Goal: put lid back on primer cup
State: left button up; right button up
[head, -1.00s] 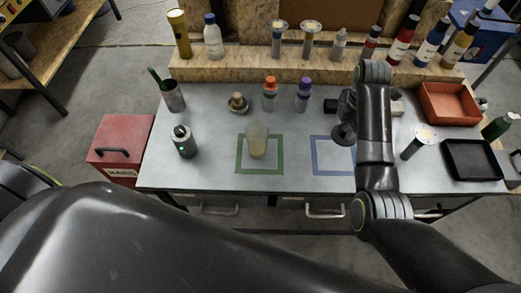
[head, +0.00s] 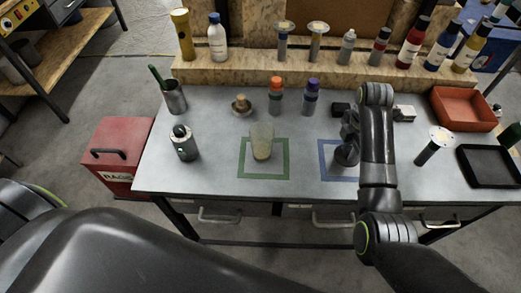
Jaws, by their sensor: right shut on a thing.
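A translucent yellowish cup (head: 262,142) stands upright inside the green square outline (head: 264,175); I cannot tell whether it is the primer cup. My right gripper (head: 348,135) is shut on a dark round piece (head: 346,155), which may be the lid. It is over the blue square outline (head: 324,172), to the right of the translucent cup and apart from it. I cannot tell whether the piece touches the bench. My right arm hides part of the blue outline. My left gripper is out of view.
A small brownish knobbed pot (head: 241,106), an orange-capped bottle (head: 276,98) and a purple-capped bottle (head: 311,98) stand behind. A metal canister (head: 184,144) is at left. A black tray (head: 490,168) and orange bin (head: 463,109) are at right. The bench between the outlines is clear.

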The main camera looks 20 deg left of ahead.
aim_at(262, 134)
jog(key=k, duration=0.6)
jog(key=u, duration=1.8)
jog(key=k+l, duration=0.1)
jog(key=l, duration=0.25)
jog(key=k+l, duration=0.15)
jog(key=l, duration=0.25)
jog(key=k+l, duration=0.1)
jog(key=l, duration=0.25)
jog(key=k+l, duration=0.1)
jog(key=l, duration=0.25)
jog(key=k+l, duration=0.15)
jog(key=l, duration=0.2)
